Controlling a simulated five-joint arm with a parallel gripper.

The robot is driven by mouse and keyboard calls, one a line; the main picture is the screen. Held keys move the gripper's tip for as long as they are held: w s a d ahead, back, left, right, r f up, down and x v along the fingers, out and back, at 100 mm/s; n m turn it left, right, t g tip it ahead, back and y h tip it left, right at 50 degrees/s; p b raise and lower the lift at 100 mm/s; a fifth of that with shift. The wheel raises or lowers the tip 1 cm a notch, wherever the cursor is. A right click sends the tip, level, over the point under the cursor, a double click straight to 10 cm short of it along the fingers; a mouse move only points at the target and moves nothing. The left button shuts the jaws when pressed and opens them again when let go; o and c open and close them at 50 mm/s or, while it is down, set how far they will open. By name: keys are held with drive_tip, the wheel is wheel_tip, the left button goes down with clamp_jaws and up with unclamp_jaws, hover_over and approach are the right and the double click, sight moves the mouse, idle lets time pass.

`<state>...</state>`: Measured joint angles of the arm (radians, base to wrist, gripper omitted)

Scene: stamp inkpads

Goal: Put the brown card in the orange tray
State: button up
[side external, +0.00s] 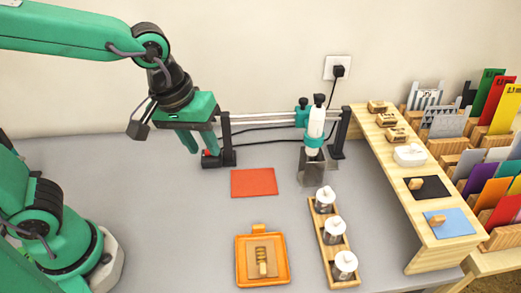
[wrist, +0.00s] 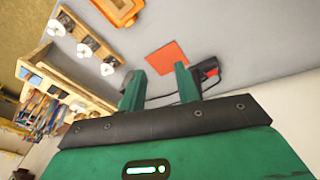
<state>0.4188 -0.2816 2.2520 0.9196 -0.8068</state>
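The orange tray (side external: 241,264) lies at the front middle of the grey table; part of it shows at the top of the wrist view (wrist: 125,22). A tan-brown square, which looks like the brown card (side external: 252,268), lies flat inside the tray, with a small wooden block-like object on it. My gripper (side external: 200,143) is raised at the back left of the table, away from the tray. Its two green fingers stand apart with nothing between them, as the wrist view (wrist: 158,84) also shows.
A red-orange sheet (side external: 254,182) lies flat behind the tray. A wooden rack (side external: 325,248) of white-capped jars stands right of it. A rail device (side external: 270,122) is at the back. A wooden shelf (side external: 420,225) with pads and card racks fill the right.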

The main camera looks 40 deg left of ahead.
drive_tip(key=s+a+r+m+t+y, duration=0.1)
drive_tip(key=s+a+r+m+t, duration=0.1)
drive_tip(key=a, duration=1)
drive_tip(key=shift+s+a+r+m+t, duration=0.25)
drive_tip(key=shift+s+m+t, duration=0.25)
drive_tip(key=shift+s+m, duration=1.05)
drive_tip(key=shift+s+n, duration=0.3)
drive_tip(key=shift+n, duration=0.05)
